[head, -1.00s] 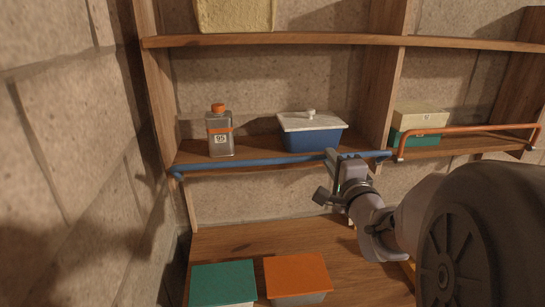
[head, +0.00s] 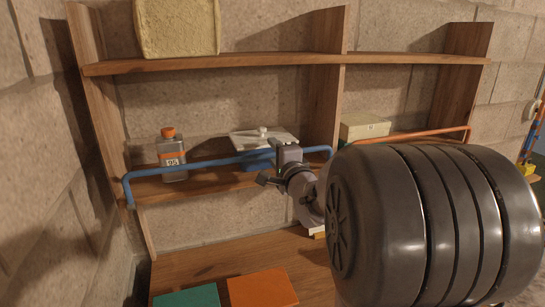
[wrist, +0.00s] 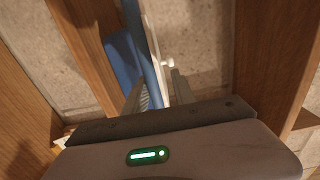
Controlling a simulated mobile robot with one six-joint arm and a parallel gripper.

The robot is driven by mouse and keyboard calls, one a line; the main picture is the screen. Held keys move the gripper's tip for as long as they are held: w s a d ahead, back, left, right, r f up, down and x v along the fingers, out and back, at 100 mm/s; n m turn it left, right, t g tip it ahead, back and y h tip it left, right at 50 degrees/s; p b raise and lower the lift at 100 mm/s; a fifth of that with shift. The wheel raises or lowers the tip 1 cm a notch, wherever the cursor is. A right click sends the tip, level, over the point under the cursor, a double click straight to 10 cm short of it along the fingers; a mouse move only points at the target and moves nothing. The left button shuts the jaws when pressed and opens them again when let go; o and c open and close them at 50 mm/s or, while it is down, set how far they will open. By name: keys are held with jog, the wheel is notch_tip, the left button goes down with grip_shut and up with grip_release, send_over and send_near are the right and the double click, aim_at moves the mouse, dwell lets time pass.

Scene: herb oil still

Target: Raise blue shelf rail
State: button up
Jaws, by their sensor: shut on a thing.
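The blue shelf rail (head: 205,162) runs across the front of the left middle shelf bay in the head view. It stands raised above the shelf's front edge, with its left end bent down to the shelf's corner. My gripper (head: 276,152) is shut on the rail right of its middle. In the wrist view the rail (wrist: 145,62) passes up between the fingers of my gripper (wrist: 157,95). Part of the rail is hidden behind my gripper.
Behind the rail stand an orange-capped bottle (head: 172,158) and a blue box with a white lid (head: 262,138). An orange rail (head: 420,133) fronts the right bay, with a cream box (head: 364,128) behind. Green (head: 188,299) and orange (head: 262,289) lidded boxes sit below. A stone wall is close left.

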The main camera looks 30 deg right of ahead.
jog(key=o, duration=0.7)
jog(key=shift+r, duration=0.3)
jog(key=shift+c, duration=0.2)
jog(key=shift+o, duration=0.6)
jog(key=shift+f, duration=0.15)
jog(key=b+v, duration=0.1)
jog(key=v, duration=0.8)
jog(key=s+a+f+n+g+y+b, duration=0.1)
jog(key=s+a+f+n+g+y, duration=0.1)
jog(key=s+a+f+n+g, duration=0.2)
jog(key=s+a+f+n+g+y+b, duration=0.1)
jog(key=s+a+f+n+g+y, duration=0.1)
jog(key=s+a+f+n, duration=0.5)
jog(key=s+a+f+n+g+y+b, duration=0.1)
jog(key=s+a+f+n+g+y, duration=0.2)
jog(key=s+a, duration=0.8)
jog(key=a+f+n+g, duration=0.2)
jog(key=a+f, duration=0.1)
jog(key=a, duration=0.3)
jog(key=shift+f+n+g, duration=0.2)
jog(key=shift+n+g, duration=0.1)
jog(key=shift+n, duration=0.1)
